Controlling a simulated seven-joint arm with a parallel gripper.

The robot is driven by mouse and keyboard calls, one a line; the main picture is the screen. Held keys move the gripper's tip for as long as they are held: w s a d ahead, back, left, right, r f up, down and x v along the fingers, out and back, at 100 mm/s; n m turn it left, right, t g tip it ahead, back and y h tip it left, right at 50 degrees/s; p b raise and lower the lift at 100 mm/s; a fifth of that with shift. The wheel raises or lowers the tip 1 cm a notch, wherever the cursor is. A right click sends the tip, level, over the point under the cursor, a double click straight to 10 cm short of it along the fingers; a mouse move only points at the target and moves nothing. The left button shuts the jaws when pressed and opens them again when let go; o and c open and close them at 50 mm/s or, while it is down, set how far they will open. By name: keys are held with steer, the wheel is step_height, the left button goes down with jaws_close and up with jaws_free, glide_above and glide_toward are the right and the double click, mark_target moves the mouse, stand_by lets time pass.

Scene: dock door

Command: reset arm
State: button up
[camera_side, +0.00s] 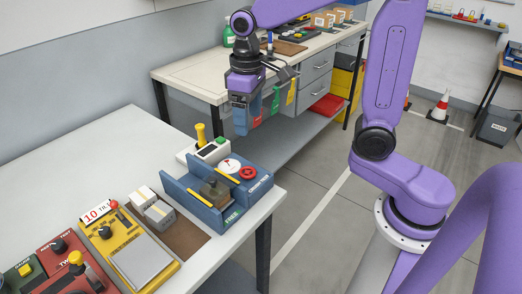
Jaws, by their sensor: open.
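My gripper (241,122) hangs from my purple arm, fingers down, in the upper middle of the side view. It is above and behind the blue dock unit, in front of the far bench's edge. It is open, and I see nothing held in it. The blue dock unit (180,196) stands on the near table, with a green label reading FREE, a red round knob (248,173) and a dark, clear-looking block inside. Its inner parts are partly hidden by its walls.
The near white table (120,140) also holds a yellow scale-like box (100,238), small grey boxes (158,215), red panels and a box with a yellow lever (201,133). Coloured tags (275,100) hang by the far bench (190,77). Floor between tables is clear.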

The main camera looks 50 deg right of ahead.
steer(key=s+d+f+n, duration=0.1)
steer(key=s+n, duration=0.3)
steer(key=s, duration=0.7)
steer(key=s+d+f+n, duration=0.1)
steer(key=s+f+n, duration=0.2)
steer(key=s, duration=0.8)
steer(key=shift+f+n, duration=0.25)
steer(key=shift+n, duration=0.65)
steer(key=shift+d, duration=0.1)
stand_by(1.0)
